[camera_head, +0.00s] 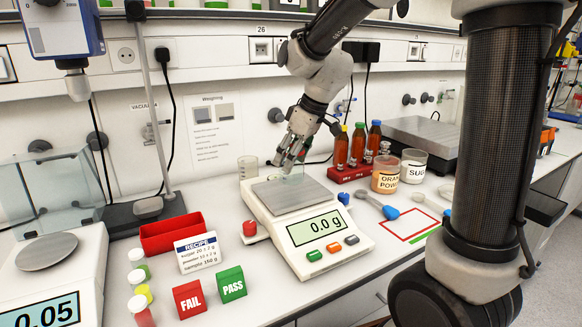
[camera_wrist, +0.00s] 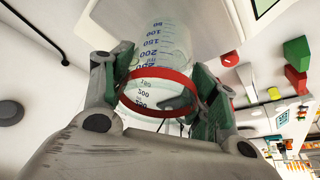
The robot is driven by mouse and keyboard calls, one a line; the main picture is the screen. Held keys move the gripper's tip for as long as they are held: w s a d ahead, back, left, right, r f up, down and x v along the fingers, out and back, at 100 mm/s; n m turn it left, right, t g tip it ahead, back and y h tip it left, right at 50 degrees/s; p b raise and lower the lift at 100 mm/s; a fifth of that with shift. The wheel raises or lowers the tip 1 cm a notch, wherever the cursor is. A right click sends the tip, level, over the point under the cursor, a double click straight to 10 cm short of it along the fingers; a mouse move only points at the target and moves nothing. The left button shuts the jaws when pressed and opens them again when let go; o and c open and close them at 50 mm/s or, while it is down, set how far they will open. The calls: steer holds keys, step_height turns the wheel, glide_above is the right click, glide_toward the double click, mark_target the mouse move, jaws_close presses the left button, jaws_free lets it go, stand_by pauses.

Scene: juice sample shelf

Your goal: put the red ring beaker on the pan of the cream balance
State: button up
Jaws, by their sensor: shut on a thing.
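My gripper (camera_head: 287,160) is over the back part of the cream balance (camera_head: 256,206) in the head view. In the wrist view my gripper (camera_wrist: 160,88) is shut around the clear red ring beaker (camera_wrist: 167,42), with a finger on each side near its red band. In the head view the beaker is mostly hidden by the fingers; only faint glass shows below them. The balance's grey pan (camera_head: 292,196) is bare in front of the gripper, and the display reads 0.0 g. I cannot tell whether the beaker touches the pan.
A red rack of bottles (camera_head: 349,171), an orange powder jar (camera_head: 386,175) and a sugar jar (camera_head: 414,166) stand to the right. A red knob (camera_head: 249,228), FAIL block (camera_head: 189,298) and PASS block (camera_head: 231,284) are on the left.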

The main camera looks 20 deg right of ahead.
steer(key=shift+f, duration=1.3)
steer(key=shift+f, duration=0.15)
steer(key=o, duration=1)
steer(key=shift+o, duration=0.2)
steer(key=shift+d+r, duration=0.1)
steer(key=shift+r, duration=0.3)
steer(key=v, duration=1.2)
steer(key=s+d+f+m+h, duration=0.1)
steer(key=s+d+m, duration=0.2)
steer(key=s, duration=0.4)
steer(key=s+d+f+m+h, duration=0.1)
steer(key=s+d+f+m, duration=0.1)
steer(key=s, duration=0.5)
steer(key=s+d+f+m+t+h, duration=0.1)
steer(key=s+d+f+m, duration=0.1)
steer(key=s+d+m, duration=0.2)
steer(key=s+d, duration=0.2)
steer(key=s, duration=0.1)
steer(key=shift+s+d+f, duration=0.2)
steer(key=shift+s+d, duration=0.05)
steer(key=shift+s, duration=0.15)
